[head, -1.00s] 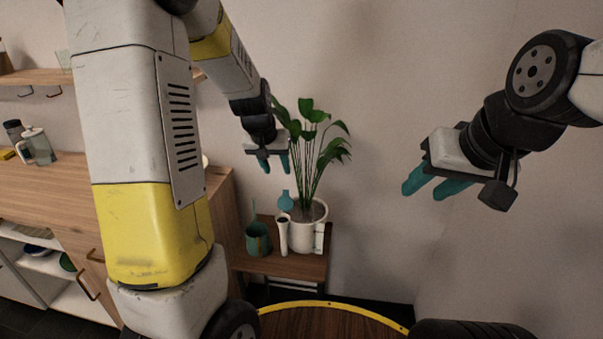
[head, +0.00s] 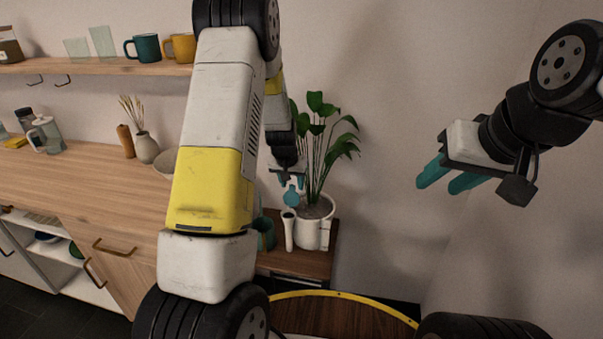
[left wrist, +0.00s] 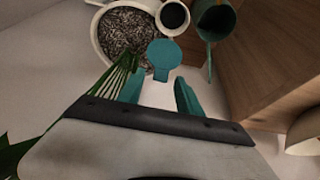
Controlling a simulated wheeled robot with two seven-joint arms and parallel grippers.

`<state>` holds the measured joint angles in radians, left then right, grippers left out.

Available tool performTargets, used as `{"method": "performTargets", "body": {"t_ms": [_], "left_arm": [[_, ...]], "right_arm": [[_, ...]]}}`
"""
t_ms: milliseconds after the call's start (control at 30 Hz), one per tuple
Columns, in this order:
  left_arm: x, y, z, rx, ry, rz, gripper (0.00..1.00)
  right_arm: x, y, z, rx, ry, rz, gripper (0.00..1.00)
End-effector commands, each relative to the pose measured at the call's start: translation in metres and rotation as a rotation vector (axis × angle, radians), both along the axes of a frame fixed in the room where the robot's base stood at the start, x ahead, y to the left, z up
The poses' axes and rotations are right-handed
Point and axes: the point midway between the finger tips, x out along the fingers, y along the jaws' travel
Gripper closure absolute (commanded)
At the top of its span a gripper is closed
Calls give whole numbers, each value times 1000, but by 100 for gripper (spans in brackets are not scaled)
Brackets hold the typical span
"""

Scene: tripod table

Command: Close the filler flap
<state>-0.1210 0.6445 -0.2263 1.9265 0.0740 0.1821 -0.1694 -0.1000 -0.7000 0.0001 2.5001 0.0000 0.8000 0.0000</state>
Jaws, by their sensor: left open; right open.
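The filler flap is a round teal disc (head: 291,198) standing up off the white filler tube (head: 289,231); the left wrist view also shows the flap (left wrist: 163,53). The tube's dark mouth (left wrist: 173,15) is uncovered beside the flap. The tube stands at the left side of the white plant pot (head: 313,230). My left gripper (head: 291,183) is open and empty just above the flap. In its wrist view the flap appears just beyond the teal fingertips (left wrist: 158,86); I cannot tell whether they touch. My right gripper (head: 442,183) is open and empty, well to the right.
Tall plant leaves (head: 325,135) rise close beside my left gripper. A teal watering can (head: 265,232) stands left of the tube on the small wooden table (head: 305,262). A wooden counter (head: 90,180) lies to the left. The space before the right wall is free.

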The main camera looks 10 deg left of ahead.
Motion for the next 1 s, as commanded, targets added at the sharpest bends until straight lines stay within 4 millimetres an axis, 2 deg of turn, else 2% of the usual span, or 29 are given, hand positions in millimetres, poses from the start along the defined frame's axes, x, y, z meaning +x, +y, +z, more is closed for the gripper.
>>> {"method": "performTargets", "body": {"t_ms": [233, 267, 400, 467, 1000], "left_arm": [[0, 0, -1, 0, 0, 0, 58], [0, 0, -1, 0, 0, 0, 62], [0, 0, -1, 0, 0, 0, 90], [0, 0, -1, 0, 0, 0, 100], [0, 0, -1, 0, 1, 0, 100]], "right_arm": [[0, 0, 0, 0, 0, 0, 58], [0, 0, 0, 0, 0, 0, 58], [0, 0, 0, 0, 0, 0, 58], [0, 0, 0, 0, 0, 0, 58], [0, 0, 0, 0, 0, 0, 58]]}}
